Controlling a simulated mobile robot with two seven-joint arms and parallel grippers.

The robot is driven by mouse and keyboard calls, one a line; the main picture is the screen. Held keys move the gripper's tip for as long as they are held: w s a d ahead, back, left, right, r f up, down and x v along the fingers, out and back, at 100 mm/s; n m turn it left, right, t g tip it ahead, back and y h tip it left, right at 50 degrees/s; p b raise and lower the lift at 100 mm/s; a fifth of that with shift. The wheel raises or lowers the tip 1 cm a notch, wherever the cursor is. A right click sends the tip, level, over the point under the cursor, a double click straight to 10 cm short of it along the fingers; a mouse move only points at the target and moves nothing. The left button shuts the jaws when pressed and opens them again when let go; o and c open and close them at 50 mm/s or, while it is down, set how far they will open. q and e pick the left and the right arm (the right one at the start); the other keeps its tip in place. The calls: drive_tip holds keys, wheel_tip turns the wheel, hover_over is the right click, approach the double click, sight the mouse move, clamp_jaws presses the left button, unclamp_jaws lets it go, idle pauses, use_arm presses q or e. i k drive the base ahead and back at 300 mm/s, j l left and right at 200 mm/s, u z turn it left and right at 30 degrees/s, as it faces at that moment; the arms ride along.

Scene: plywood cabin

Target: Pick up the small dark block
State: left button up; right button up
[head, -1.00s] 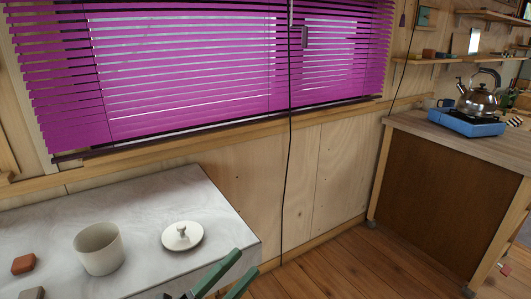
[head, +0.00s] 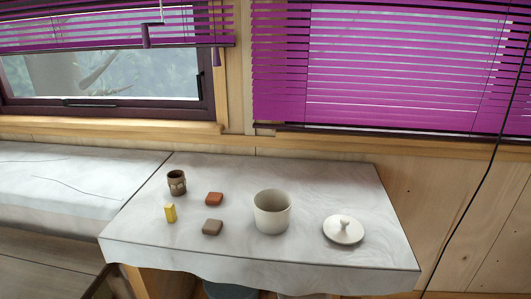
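A small dark grey-brown block (head: 212,227) lies on the white marbled table (head: 330,265) in the head view, near the front edge and left of the middle. A red-brown block (head: 214,199) lies just behind it. A small yellow block (head: 170,213) stands to its left. Neither of my grippers shows in the head view now, so I cannot see whether they hold anything.
A dark brown cup (head: 177,183) stands at the back left of the table. A whitish pot (head: 272,212) stands right of the blocks, with a white knobbed lid (head: 343,229) further right. A bench (head: 60,185) adjoins on the left. Windows with purple blinds (head: 390,70) are behind.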

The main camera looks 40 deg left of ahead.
sight(212, 227)
drive_tip(key=j+u, duration=0.1)
drive_tip(key=u, duration=0.65)
drive_tip(key=i+j+u, duration=0.1)
drive_tip(key=u, duration=0.7)
drive_tip(key=i+j, duration=0.05)
